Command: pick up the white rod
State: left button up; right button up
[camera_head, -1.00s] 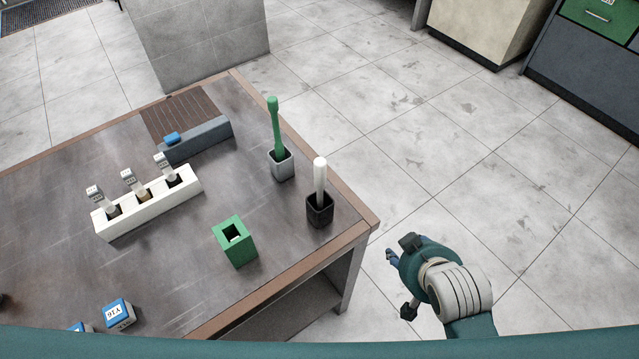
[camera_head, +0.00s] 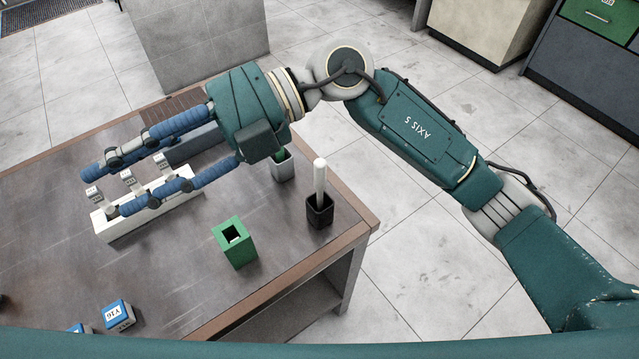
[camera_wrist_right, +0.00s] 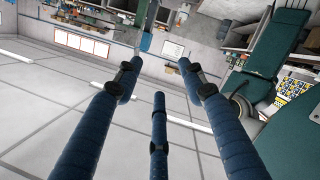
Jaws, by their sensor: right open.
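The white rod (camera_head: 319,178) stands upright in a small black square holder (camera_head: 320,212) near the table's right corner in the head view. My right gripper (camera_head: 102,190) is open and empty. It reaches across the table from the right, with its blue fingers pointing left above the white rack, well to the left of the rod. Its fingers also show spread in the right wrist view (camera_wrist_right: 160,75), with nothing between them. The rod is not seen in the right wrist view. My left gripper is not in view.
A green block with a square hole (camera_head: 235,242) stands left of the black holder. The white rack (camera_head: 115,228) holds several vials. A blue-topped box (camera_head: 119,315) stands at front left.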

jog(key=w+d+f+t+h, duration=0.2)
jog(key=w+d+f+h, duration=0.15)
jog(key=f, duration=0.35)
jog(key=m+t+h, duration=0.5)
jog(key=m+h, duration=0.1)
jog(key=h, duration=0.5)
send_over(318, 164)
jog(key=shift+y, duration=0.25)
jog(key=f, duration=0.4)
jog(key=shift+s+a+f, duration=0.15)
jog(key=shift+a, duration=0.05)
jog(key=f, duration=0.1)
jog(key=f+p, duration=0.1)
jog(key=f, duration=0.2)
jog(key=shift+d+f, duration=0.25)
jog(key=f+p, duration=0.2)
jog(key=f, duration=0.1)
jog(key=f+p, duration=0.1)
jog(key=shift+w+d+f, duration=0.2)
jog(key=shift+w+f, duration=0.1)
jog(key=shift+w, duration=0.1)
jog(key=shift+f, duration=0.65)
grip_shut()
